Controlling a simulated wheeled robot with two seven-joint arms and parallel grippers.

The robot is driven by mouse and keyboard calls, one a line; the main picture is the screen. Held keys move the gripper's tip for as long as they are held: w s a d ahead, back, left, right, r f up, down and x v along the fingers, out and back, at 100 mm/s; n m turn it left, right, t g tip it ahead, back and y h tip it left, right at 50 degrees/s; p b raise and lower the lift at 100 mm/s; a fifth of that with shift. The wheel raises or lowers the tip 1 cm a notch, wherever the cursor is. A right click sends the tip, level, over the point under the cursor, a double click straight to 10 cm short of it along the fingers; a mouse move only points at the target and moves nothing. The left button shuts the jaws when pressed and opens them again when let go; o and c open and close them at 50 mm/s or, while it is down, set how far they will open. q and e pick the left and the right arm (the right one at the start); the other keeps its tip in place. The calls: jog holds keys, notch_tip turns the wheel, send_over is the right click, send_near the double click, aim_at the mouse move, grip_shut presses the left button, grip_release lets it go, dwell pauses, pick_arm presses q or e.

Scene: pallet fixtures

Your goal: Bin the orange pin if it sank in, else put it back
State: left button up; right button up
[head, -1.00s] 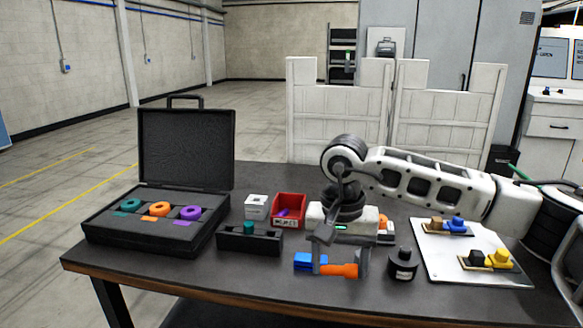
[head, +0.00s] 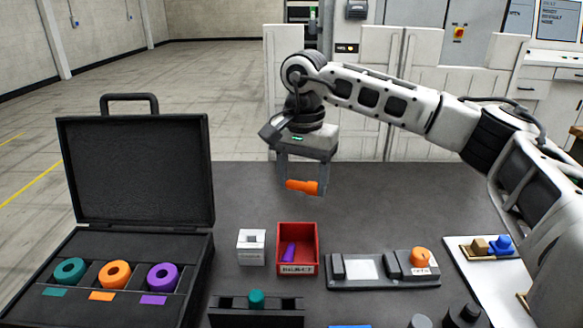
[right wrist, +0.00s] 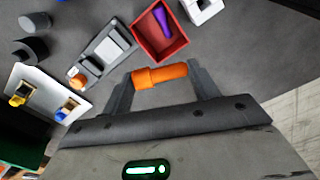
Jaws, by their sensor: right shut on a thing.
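My right gripper (head: 301,190) is shut on the orange pin (head: 301,186), which lies sideways between its fingers. It holds the pin in the air beyond the red bin; the pin also shows in the right wrist view (right wrist: 160,76). The red bin (head: 313,242) has a label on its front and a purple pin (head: 289,252) inside. A black holder (head: 230,312) carries a teal pin (head: 256,299) near the front edge of the picture. A blue block (head: 350,326) is mostly cut off at the bottom. My left gripper is not in view.
An open black case (head: 135,170) with teal, orange and purple rings stands at left. A white block (head: 251,247) is left of the bin. A grey fixture (head: 355,284) with an orange knob (head: 421,258) and a white board (head: 470,268) lie to the right.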

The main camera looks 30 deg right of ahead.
jog(key=shift+s+f+b, duration=0.2)
jog(key=shift+f+b, duration=0.1)
jog(key=shift+f, duration=0.15)
notch_tip(320, 180, down, 5)
jog(key=b, duration=0.3)
jog(key=shift+r, duration=0.15)
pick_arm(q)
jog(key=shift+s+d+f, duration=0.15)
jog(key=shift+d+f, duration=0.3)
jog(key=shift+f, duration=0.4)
pick_arm(e)
jog(key=o, duration=1.1)
jog(key=shift+c, duration=0.2)
jog(key=shift+r, duration=0.1)
